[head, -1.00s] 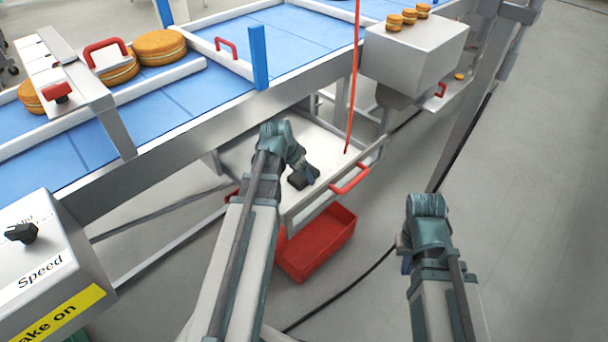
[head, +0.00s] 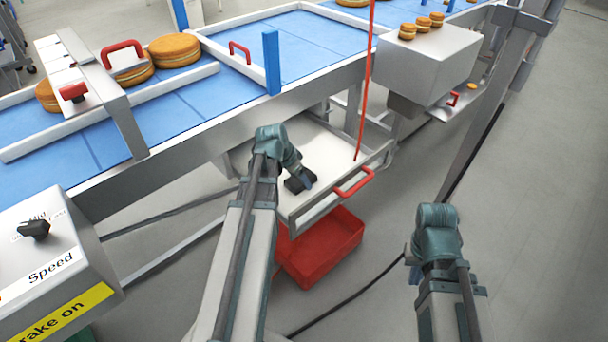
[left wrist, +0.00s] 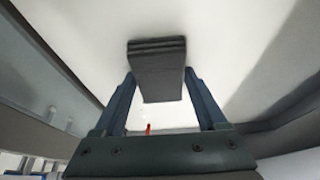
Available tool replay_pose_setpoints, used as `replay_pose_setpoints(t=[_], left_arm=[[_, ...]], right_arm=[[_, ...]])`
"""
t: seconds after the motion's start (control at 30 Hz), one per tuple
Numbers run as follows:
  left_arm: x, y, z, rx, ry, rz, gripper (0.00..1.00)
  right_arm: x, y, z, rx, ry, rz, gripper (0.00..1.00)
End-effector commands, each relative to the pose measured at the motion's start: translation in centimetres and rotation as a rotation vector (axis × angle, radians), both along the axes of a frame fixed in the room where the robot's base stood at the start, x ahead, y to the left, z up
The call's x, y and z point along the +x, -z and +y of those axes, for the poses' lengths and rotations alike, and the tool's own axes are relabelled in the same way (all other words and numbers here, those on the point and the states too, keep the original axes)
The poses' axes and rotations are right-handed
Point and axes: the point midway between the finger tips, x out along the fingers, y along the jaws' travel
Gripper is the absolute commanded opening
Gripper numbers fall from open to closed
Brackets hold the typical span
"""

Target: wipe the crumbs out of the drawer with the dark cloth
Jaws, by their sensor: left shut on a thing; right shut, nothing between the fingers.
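The open drawer (head: 325,142) is a pale tray with a red handle (head: 355,183) on its front, below the conveyor. My left gripper (head: 306,178) reaches into it and is shut on the dark cloth (head: 298,185), near the drawer's front left part. In the left wrist view the folded dark grey cloth (left wrist: 157,70) sits between the two fingers (left wrist: 160,90), over the pale drawer floor (left wrist: 230,40). I cannot make out crumbs clearly. My right gripper (head: 414,273) is shut and empty, away to the right of the drawer, mostly hidden behind its wrist.
A red bin (head: 325,250) stands on the floor under the drawer front. A red cord (head: 366,80) hangs down over the drawer. The blue conveyor (head: 180,115) with round filled cakes (head: 175,48) is above. A grey box (head: 425,60) and post (head: 500,110) stand right.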

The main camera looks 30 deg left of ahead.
Motion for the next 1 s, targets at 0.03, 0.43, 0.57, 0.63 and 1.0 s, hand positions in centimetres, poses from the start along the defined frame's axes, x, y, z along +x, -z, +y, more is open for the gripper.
replay_pose_setpoints(t=[0.03, 0.43, 0.57, 0.63, 1.0], left_arm=[[-0.5, 0.1, 0.1, 0.005, 0.001, 0.009, 0.30], [-1.0, 0.0, -1.5, 0.003, 0.005, 0.007, 0.29], [-1.4, -0.1, -2.5, 0.002, 0.005, 0.006, 0.30], [-1.5, -0.1, -3.0, 0.002, 0.005, 0.005, 0.30], [-1.6, -0.1, -3.7, 0.001, 0.002, 0.002, 0.30]], right_arm=[[0.0, 0.1, 0.0, 0.000, 0.000, 0.000, 0.00], [0.0, -0.1, 0.0, 0.000, 0.000, 0.000, 0.00], [0.0, -0.1, 0.0, 0.000, 0.000, 0.000, 0.00], [0.0, -0.2, 0.0, 0.000, 0.000, 0.000, 0.00], [0.0, -0.2, 0.0, 0.000, 0.000, 0.000, 0.00]])
